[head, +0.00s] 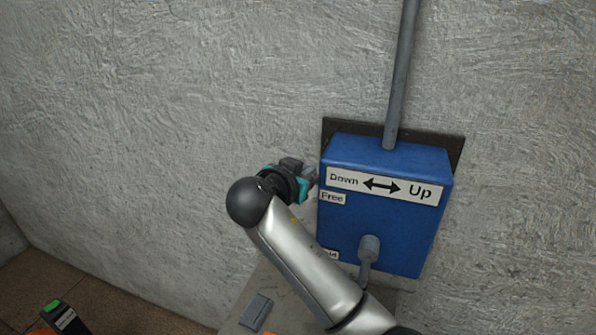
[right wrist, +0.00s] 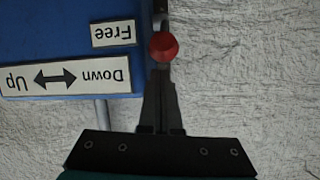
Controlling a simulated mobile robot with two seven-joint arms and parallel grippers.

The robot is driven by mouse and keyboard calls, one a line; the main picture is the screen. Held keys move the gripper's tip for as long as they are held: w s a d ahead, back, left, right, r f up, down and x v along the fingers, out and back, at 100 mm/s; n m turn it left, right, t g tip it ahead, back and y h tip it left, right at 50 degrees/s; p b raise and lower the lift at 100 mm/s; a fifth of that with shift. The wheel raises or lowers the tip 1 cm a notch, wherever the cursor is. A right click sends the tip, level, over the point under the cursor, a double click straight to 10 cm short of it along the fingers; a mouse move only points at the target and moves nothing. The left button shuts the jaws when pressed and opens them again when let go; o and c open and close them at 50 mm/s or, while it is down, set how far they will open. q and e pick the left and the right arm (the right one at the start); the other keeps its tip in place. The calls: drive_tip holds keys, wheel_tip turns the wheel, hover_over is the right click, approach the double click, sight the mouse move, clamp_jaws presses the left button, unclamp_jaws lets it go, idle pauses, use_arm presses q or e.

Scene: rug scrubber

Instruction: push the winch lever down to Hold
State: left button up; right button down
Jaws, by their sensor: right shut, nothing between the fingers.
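The blue winch box (head: 385,225) is mounted on the wall in the head view. It has a "Down/Up" sign (head: 385,186), a "Free" label (head: 332,198) at its upper left, and a lower-left label (head: 331,255) partly hidden by my arm. The winch lever's red knob (right wrist: 163,46) is beside the "Free" label (right wrist: 113,33) in the right wrist view. My right gripper (right wrist: 160,72) is shut and empty, its fingertips right at the knob; contact is unclear. In the head view the right gripper (head: 306,182) is at the box's left edge. My left gripper is out of view.
A grey pipe (head: 402,70) rises from the box top. A grey knobbed handle (head: 369,248) sticks out of the box's lower front. A grey block (head: 256,312) lies on a ledge below. A black and green object (head: 64,318) is at lower left. The wall left of the box is clear.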

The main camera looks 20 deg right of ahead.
drive_tip(key=shift+x, duration=0.85)
drive_tip(key=shift+f, duration=0.1)
